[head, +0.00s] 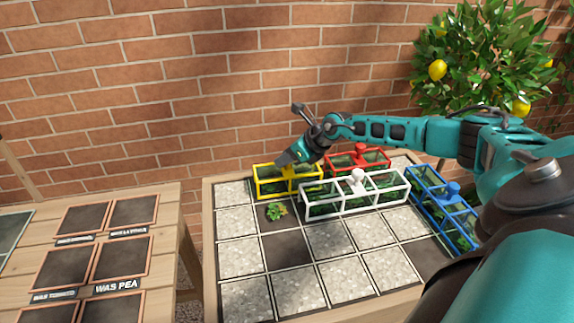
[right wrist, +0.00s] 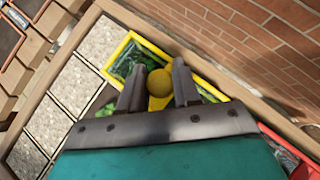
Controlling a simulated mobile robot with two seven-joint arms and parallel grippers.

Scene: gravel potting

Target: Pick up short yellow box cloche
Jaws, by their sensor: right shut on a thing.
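The short yellow box cloche (head: 268,188) stands at the back left of the gridded planter table, over green plants. My right gripper (head: 284,160) reaches down onto its top from the right. In the right wrist view the cloche's yellow frame (right wrist: 118,62) lies under the gripper. Its round yellow knob (right wrist: 160,82) sits between the two fingers of my right gripper (right wrist: 160,88), which is shut on it. The cloche appears to rest on the table. My left gripper is not in view.
A red cloche (head: 374,156), a long white cloche (head: 325,205) and a blue cloche (head: 428,182) stand close by. A small plant (head: 275,211) grows uncovered in front. A brick wall (head: 180,90) is behind. A labelled wooden table (head: 165,215) stands at left.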

